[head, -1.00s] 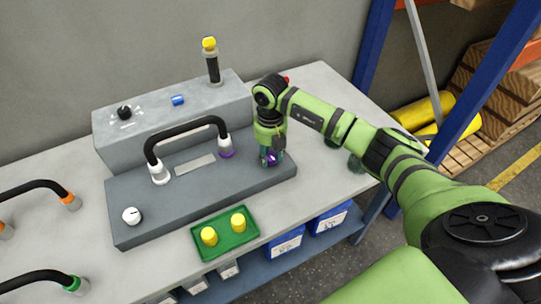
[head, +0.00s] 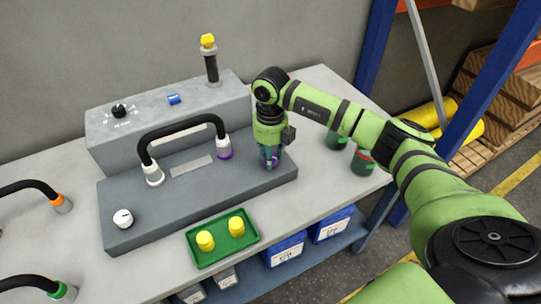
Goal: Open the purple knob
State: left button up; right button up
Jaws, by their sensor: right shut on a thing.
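The purple knob (head: 270,162) is at the right end of the grey panel (head: 130,232). Only small bits of purple show between the fingers of my right gripper (head: 270,160). That gripper points down over the knob and is shut on it. The knob's turn position is hidden by the fingers. My left gripper is not in view.
A black hose (head: 185,128) arches over the panel, ending in a white collar and a purple-ringed one. A white knob (head: 123,218) is at the panel's left. A green tray (head: 222,246) with yellow pieces lies in front. Two dark green cans (head: 362,161) stand right.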

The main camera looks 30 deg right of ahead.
dwell(0.3)
jog(key=o, duration=1.1)
jog(key=shift+o, duration=0.2)
notch_tip(320, 180, up, 12)
